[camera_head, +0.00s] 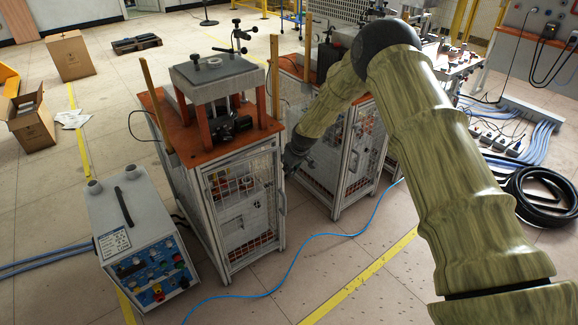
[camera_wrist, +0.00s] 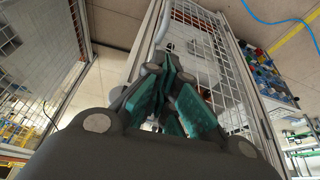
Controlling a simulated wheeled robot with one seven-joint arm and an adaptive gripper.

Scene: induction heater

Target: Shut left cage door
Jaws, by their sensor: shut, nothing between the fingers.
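The left cage (camera_head: 206,210) stands under an orange top carrying a press. Its mesh front door (camera_head: 247,215) looks in line with or close to its frame; I cannot tell if a small gap is left. My gripper (camera_head: 292,163) is beside the door's right edge, in the space between the two cages. In the wrist view my gripper (camera_wrist: 165,98) has its teal-padded fingers together and empty. Behind them is a mesh panel (camera_wrist: 208,50) with a pale handle (camera_wrist: 164,22) along its edge. I cannot tell if the fingers touch it.
The right cage (camera_head: 358,150) stands close on the right of my gripper. A grey control box (camera_head: 142,240) stands left of the left cage. A blue cable (camera_head: 300,250) crosses the floor in front. The floor before the cages is otherwise open.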

